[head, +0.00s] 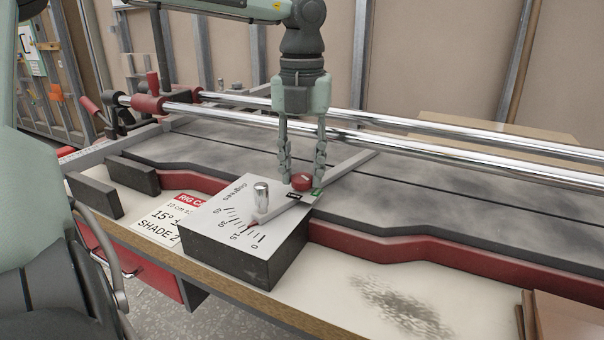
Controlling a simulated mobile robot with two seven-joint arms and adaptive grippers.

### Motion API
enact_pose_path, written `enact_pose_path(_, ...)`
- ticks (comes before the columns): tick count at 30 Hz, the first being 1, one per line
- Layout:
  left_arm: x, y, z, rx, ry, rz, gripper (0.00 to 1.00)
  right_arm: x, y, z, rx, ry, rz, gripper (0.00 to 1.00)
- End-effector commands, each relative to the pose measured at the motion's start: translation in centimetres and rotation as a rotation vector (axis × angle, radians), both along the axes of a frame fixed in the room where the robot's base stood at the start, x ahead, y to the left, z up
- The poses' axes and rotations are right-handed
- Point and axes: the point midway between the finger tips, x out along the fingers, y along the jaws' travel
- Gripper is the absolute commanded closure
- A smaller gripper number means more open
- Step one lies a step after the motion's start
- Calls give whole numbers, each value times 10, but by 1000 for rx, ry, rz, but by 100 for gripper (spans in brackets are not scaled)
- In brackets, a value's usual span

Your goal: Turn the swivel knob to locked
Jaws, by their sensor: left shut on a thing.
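The red swivel knob (302,181) sits on a grey swivel bar (280,208) at the back edge of a dark block with a white degree scale (245,196). A black label (294,196) and a green label (316,191) lie on the near and right sides of the knob. Their lettering is too small to read surely. My left gripper (302,178) points down from above, shut on the knob with one finger on each side. The bar's red-tipped end lies over the low end of the scale. My right gripper is not in view.
A metal post (261,194) stands on the block, close left of the gripper. Two shiny rails (430,145) run behind the knob. A printed card (160,216) lies left of the block.

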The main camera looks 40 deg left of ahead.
Motion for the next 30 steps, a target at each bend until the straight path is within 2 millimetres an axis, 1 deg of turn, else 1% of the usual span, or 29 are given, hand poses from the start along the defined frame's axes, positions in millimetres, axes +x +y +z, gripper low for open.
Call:
enact_pose_path(6, 0, 0, -1, 2, -1, -206, 96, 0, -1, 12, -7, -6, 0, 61)
enact_pose_path(12, 0, 0, 0, 1, 0, -396, 96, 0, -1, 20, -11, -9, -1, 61)
enact_pose_path(24, 0, 0, 0, 1, -1, -764, 96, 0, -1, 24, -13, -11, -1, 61)
enact_pose_path(30, 0, 0, 1, 1, -1, -910, 96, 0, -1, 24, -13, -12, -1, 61)
